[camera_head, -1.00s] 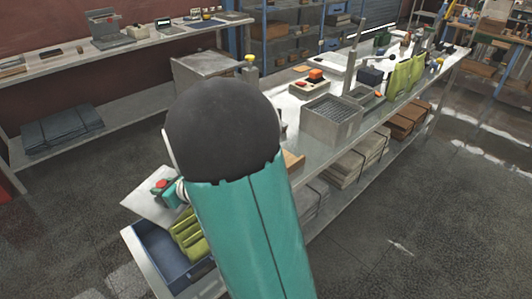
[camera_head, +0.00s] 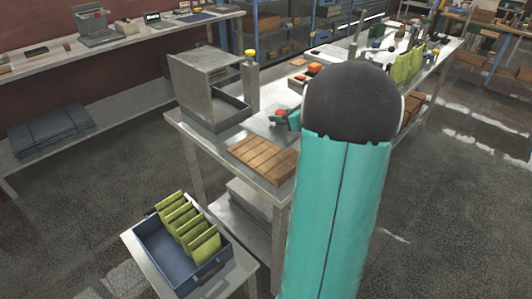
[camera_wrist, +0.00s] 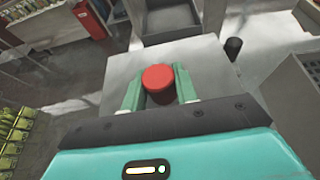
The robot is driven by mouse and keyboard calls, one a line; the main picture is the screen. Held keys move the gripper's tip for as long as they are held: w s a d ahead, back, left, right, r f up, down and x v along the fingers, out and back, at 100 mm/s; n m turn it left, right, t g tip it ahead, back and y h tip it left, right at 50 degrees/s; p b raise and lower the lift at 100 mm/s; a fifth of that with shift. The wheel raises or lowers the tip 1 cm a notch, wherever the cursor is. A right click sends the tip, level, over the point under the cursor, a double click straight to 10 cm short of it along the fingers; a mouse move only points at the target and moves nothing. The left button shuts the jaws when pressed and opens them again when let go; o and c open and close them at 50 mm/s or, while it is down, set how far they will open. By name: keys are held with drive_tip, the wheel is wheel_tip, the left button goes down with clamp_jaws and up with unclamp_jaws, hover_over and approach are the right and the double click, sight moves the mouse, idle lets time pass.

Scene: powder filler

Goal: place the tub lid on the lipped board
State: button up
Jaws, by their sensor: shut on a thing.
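My gripper (camera_wrist: 160,88) is shut on the red knob of the tub lid, a flat light grey square plate (camera_wrist: 118,75) held level below the fingers in the wrist view. In the head view, my gripper (camera_head: 287,119) and the lid (camera_head: 262,124) are over the near bench, right of the grey box-shaped machine. My arm hides part of that area. A brown wooden board (camera_head: 262,158) with several sections lies at the bench's near end, below the lid in the picture. Whether it has a lip is too small to tell.
The grey machine (camera_head: 203,75) with an open tray (camera_head: 227,108) stands left on the bench. A blue crate (camera_head: 160,250) with several green pouches is on a low stand in front. Red and orange controls (camera_head: 312,68) stand farther back.

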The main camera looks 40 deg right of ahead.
drive_tip(key=shift+m+h, duration=0.4)
drive_tip(key=shift+h, duration=0.1)
drive_tip(key=s+d, duration=0.2)
drive_tip(key=s+d+r, duration=0.1)
drive_tip(key=s+d, duration=0.3)
drive_tip(key=shift+s+d+r, duration=0.2)
drive_tip(key=shift+d+r, duration=0.1)
drive_tip(key=w+a+f, duration=0.1)
drive_tip(key=w+a, duration=0.1)
drive_tip(key=w+a+f, duration=0.1)
drive_tip(key=w+a, duration=0.1)
drive_tip(key=w+a+f, duration=0.1)
drive_tip(key=w, duration=0.1)
drive_tip(key=shift+a+f, duration=0.35)
drive_tip(key=shift+a, duration=0.05)
hover_over(266, 153)
drive_tip(key=f, duration=0.5)
drive_tip(key=shift+s+d+f, duration=0.15)
drive_tip(key=shift+s+d, duration=0.1)
drive_tip(key=f, duration=0.3)
drive_tip(key=shift+w+a+f, duration=0.15)
drive_tip(key=shift+w+a, duration=0.1)
drive_tip(key=shift+w, duration=0.05)
drive_tip(key=shift+f, duration=0.3)
drive_tip(key=shift+f, duration=0.25)
drive_tip(key=o, duration=1.1)
